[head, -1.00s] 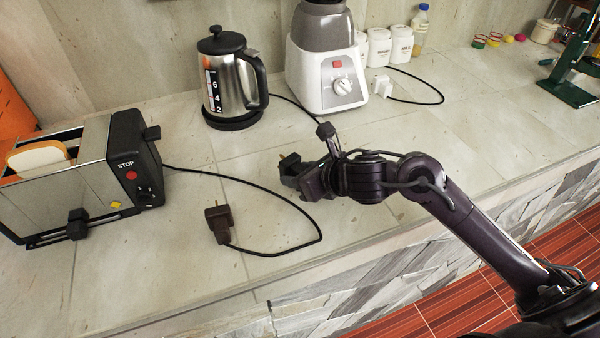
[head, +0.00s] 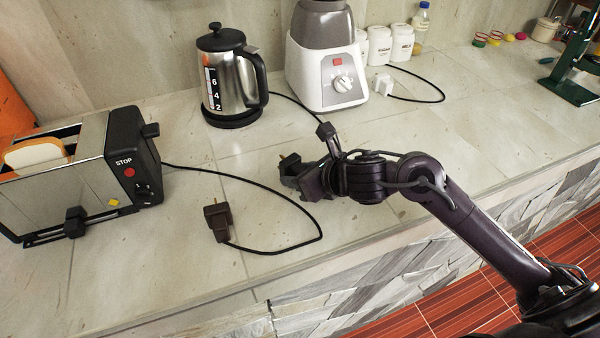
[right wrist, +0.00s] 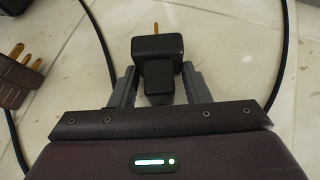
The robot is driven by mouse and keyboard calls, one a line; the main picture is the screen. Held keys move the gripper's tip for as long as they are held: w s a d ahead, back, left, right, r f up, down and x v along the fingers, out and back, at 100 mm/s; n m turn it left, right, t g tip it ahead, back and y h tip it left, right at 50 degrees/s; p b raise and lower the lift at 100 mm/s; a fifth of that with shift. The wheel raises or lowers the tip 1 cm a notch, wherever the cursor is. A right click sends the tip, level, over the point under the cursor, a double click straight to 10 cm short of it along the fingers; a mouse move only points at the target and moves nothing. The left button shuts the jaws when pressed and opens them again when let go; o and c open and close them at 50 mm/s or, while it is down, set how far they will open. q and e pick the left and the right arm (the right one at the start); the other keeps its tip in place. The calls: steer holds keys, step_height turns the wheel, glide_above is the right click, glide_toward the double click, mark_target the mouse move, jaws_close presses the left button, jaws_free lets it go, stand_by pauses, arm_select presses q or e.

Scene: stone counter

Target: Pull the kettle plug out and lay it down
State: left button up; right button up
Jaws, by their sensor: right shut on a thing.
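The kettle (head: 229,85), steel with a black lid, handle and base, stands at the back of the counter. Its black cord (head: 295,100) runs right and forward toward my right gripper (head: 293,175). That gripper is shut on a black plug, the kettle plug (head: 289,160). In the right wrist view the kettle plug (right wrist: 157,48) sits between the two fingers, with its brass prongs pointing away from the gripper. No socket shows around the prongs. I cannot tell whether the plug touches the counter. My left gripper is not in view.
A toaster (head: 75,180) stands at left; its dark brown plug (head: 217,222) lies loose on the counter, its cord looping near my right gripper. A blender (head: 325,60) with a white plug (head: 381,84) stands behind. The counter (head: 450,130) is clear at right.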

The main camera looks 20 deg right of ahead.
steer(key=shift+f, duration=0.2)
steer(key=o, duration=1.1)
